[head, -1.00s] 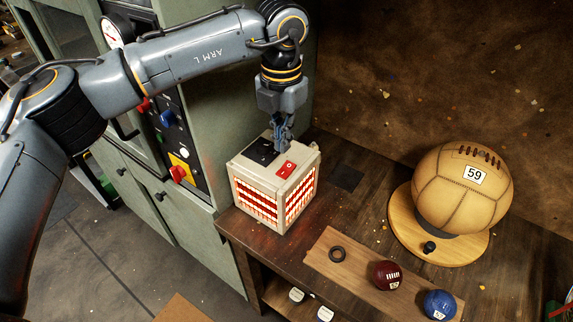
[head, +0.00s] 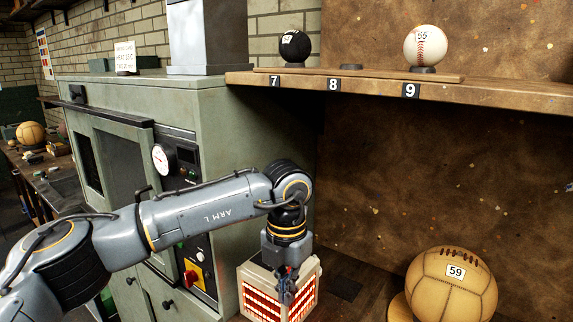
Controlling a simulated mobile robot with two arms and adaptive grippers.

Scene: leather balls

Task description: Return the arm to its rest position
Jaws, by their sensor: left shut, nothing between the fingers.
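My left arm (head: 215,212) comes in from the left and bends down at the wrist. My left gripper (head: 287,292) is shut and empty. It points down in front of the glowing white heater box (head: 256,276) in this view; whether it touches the box cannot be told. The box's top is partly hidden by the gripper. My right gripper is not in view.
A tan laced ball (head: 451,284) marked 59 sits on a round wooden stand at the lower right. A green oven cabinet (head: 226,150) stands behind my arm. A shelf (head: 450,88) above holds a black ball (head: 295,46) and a white ball (head: 424,46).

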